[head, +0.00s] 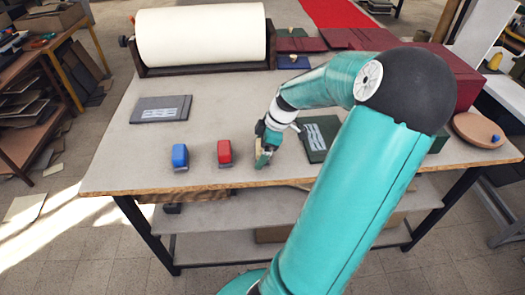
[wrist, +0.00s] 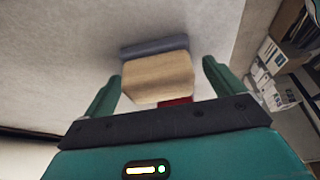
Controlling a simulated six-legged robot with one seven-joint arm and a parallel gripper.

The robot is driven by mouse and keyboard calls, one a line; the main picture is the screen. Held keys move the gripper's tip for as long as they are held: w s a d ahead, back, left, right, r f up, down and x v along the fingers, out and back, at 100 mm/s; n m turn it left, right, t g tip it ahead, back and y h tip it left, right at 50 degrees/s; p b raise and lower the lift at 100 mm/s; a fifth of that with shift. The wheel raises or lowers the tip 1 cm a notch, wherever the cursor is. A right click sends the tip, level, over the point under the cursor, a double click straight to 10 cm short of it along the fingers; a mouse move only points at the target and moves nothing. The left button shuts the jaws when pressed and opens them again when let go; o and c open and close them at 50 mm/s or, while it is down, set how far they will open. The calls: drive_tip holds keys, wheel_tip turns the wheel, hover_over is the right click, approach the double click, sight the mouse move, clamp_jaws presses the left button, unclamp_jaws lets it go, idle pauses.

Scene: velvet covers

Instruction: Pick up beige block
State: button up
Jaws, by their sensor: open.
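The beige block (wrist: 158,78) stands between the two fingers of my open gripper (wrist: 161,70) in the wrist view. A gap shows on each side of it, so the fingers are apart from it. A blue-grey strip (wrist: 155,46) runs along its far edge. In the head view my gripper (head: 263,158) is low at the table's front half, right of the red block. Only a small part of the beige block (head: 258,145) shows there, the rest hidden by my gripper.
The red block (head: 224,152) and blue block (head: 180,156) stand left on the table (head: 140,165). A dark green book (head: 318,135) lies close right of my gripper. A grey book (head: 161,109) lies back left, and a large cream roll (head: 200,35) is at the rear.

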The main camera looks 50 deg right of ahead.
sight(259, 145)
drive_tip(key=shift+w+a+f, duration=0.1)
drive_tip(key=shift+w+f, duration=0.05)
drive_tip(key=shift+f, duration=0.1)
drive_tip(key=c, duration=1.2)
drive_tip(key=shift+o, duration=0.2)
drive_tip(key=shift+r, duration=0.1)
drive_tip(key=shift+r, duration=0.5)
drive_tip(key=shift+s+r, duration=0.25)
drive_tip(key=shift+r, duration=1)
drive_tip(key=s+a+r, duration=0.4)
drive_tip(key=s+r, duration=0.5)
drive_tip(key=s, duration=0.4)
drive_tip(key=shift+r, duration=0.2)
